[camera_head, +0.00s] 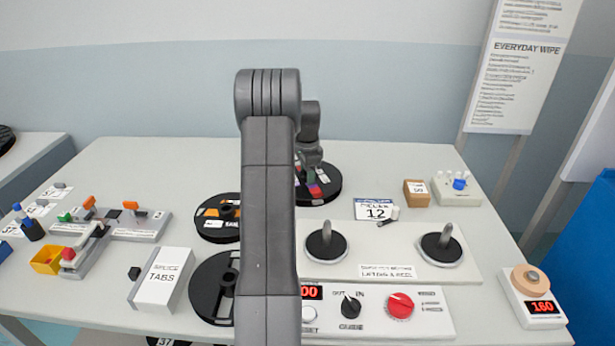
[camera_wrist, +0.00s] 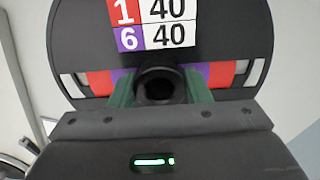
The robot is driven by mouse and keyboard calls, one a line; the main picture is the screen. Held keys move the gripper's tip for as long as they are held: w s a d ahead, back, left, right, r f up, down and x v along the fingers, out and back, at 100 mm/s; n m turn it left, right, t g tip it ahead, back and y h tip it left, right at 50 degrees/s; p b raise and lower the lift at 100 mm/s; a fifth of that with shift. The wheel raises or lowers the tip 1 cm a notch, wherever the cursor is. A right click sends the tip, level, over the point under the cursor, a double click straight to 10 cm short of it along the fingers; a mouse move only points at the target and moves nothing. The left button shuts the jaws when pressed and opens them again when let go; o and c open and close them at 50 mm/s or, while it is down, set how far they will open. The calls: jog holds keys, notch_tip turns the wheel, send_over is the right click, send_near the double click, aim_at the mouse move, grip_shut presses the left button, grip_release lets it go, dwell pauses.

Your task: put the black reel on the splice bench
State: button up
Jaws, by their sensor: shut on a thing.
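My gripper (camera_head: 311,160) is at the back middle of the table, partly hidden by my arm. In the wrist view my gripper (camera_wrist: 160,92) has its green fingers on both sides of a dark hub, shut on a black reel (camera_wrist: 85,35). This reel has red and purple bands and a label reading 1 40, 6 40. The same black reel (camera_head: 330,190) shows in the head view beside my arm; I cannot tell whether it touches the table. No sign reading splice bench is legible; a grey fixture with orange clamps (camera_head: 140,225) stands at the left.
Two other black reels, one with orange labels (camera_head: 210,228) and one spoked (camera_head: 205,290), lie left of my arm. A white plate (camera_head: 462,265) with two spindles stands at right, behind a control panel (camera_head: 435,315). The back left tabletop (camera_head: 150,165) is clear.

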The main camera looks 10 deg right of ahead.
jog(key=o, duration=1.2)
notch_tip(320, 180, up, 12)
jog(key=shift+p, duration=0.4)
notch_tip(320, 180, down, 12)
jog(key=shift+r+b, duration=0.1)
jog(key=shift+b, duration=0.35)
notch_tip(320, 180, up, 4)
jog(key=shift+f, duration=0.25)
jog(key=shift+r, duration=0.65)
